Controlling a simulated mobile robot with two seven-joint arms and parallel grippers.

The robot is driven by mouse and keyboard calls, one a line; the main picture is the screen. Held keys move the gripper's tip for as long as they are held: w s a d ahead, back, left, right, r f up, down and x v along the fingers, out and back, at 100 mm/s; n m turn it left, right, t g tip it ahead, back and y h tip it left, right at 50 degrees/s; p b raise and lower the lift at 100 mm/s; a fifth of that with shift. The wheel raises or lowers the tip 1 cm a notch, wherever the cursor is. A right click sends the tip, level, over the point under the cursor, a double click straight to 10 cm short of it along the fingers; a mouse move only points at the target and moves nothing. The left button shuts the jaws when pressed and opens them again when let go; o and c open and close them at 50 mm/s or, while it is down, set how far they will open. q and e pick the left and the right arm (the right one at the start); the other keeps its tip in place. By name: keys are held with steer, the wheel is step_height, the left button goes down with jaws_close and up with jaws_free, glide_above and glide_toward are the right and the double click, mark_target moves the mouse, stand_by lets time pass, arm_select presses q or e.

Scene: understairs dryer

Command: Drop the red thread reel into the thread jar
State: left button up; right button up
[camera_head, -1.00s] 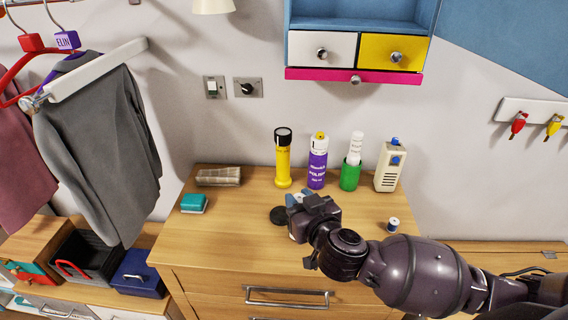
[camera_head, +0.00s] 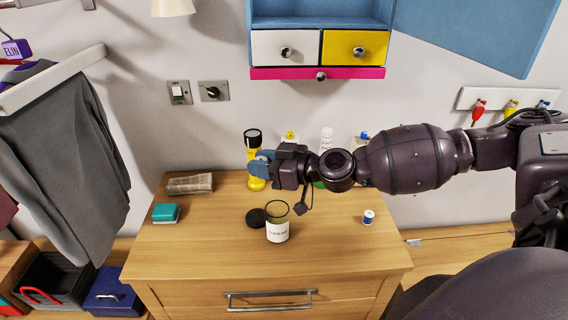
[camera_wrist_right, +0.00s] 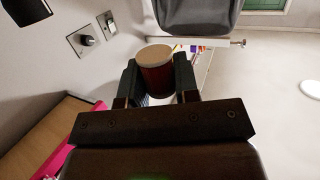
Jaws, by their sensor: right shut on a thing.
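My right gripper (camera_head: 262,165) reaches in from the right above the dresser top and is shut. In the right wrist view, its fingers (camera_wrist_right: 157,82) grip the red thread reel (camera_wrist_right: 156,76), which has a tan end. The head view does not clearly show the reel. The thread jar (camera_head: 278,232) is an open clear jar with a white label, standing upright on the dresser. In the head view the gripper appears above and slightly left of the jar, apart from it. My left gripper is not in view.
A black disc, perhaps a lid (camera_head: 257,218), lies left of the jar. A white and blue reel (camera_head: 368,217) stands to the right. A yellow torch (camera_head: 253,143) and bottles stand behind my arm. A teal box (camera_head: 165,213) is at left. The dresser front (camera_head: 190,255) is clear.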

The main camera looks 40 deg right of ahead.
steer(key=s+d+f+n+g+y+b, duration=0.1)
steer(key=d+f+n+g+y+b, duration=0.1)
steer(key=d+f, duration=0.3)
steer(key=shift+f+y+b, duration=0.3)
steer(key=shift+f+b, duration=0.45)
steer(key=shift+f, duration=0.55)
steer(key=o, duration=1)
steer(key=shift+c, duration=0.2)
steer(key=shift+d, duration=0.15)
